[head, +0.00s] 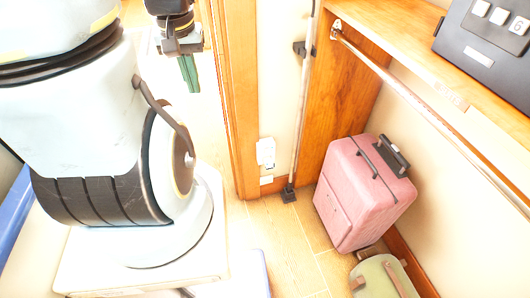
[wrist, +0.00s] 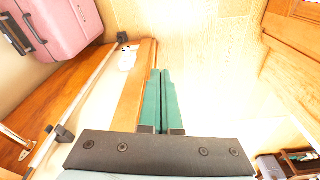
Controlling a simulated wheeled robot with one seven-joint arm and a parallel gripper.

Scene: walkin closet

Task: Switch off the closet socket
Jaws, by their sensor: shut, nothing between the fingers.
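The white closet socket (head: 266,153) is on the narrow pale wall low down, just right of the wooden post, in the head view. In the wrist view a white plate that looks like the socket (wrist: 128,59) shows beyond my fingertips, up and to the left. Its switch is too small to read as on or off. My gripper (head: 189,78) has green fingers pointing down, left of the wooden post and higher in the picture than the socket. In the wrist view the fingers (wrist: 161,75) are closed together and empty, apart from the socket.
A wooden post (head: 238,100) stands between my gripper and the socket in the head view. A grey pole (head: 302,110) rises right of the socket. A pink suitcase (head: 360,195) and a green case (head: 385,278) stand right. A dark safe (head: 485,50) sits on the shelf.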

